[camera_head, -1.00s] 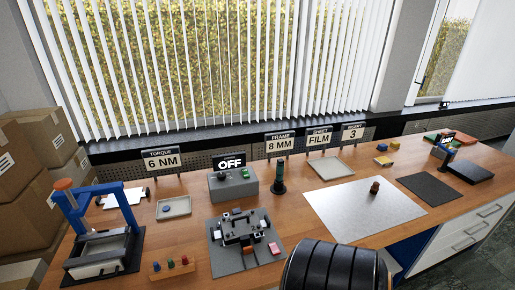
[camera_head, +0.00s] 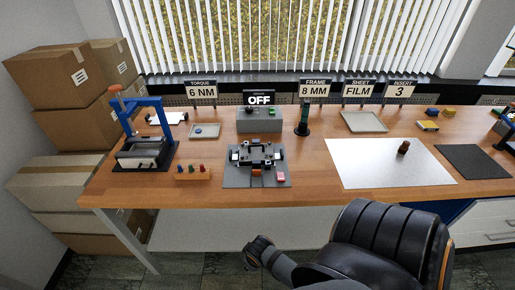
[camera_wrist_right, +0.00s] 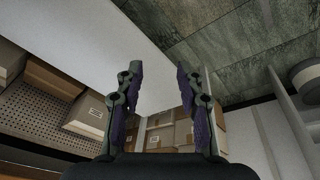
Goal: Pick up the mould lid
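I cannot tell for sure which piece is the mould lid. A dark mould-like assembly (camera_head: 256,155) sits on a grey plate (camera_head: 240,182) at the bench's middle in the head view. A small brown knobbed piece (camera_head: 403,147) stands on the white sheet (camera_head: 360,172) to the right. My right gripper (camera_wrist_right: 160,72) shows in the wrist view with its fingers apart and nothing between them. It is away from both pieces. My left gripper is not in view.
A blue-framed press (camera_head: 153,103) stands at the bench's left, with a peg block (camera_head: 193,176) beside it. A grey control box (camera_head: 259,124) reads OFF. A black ribbed chair-like object (camera_head: 385,235) stands before the bench. Cardboard boxes (camera_head: 58,75) are stacked left.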

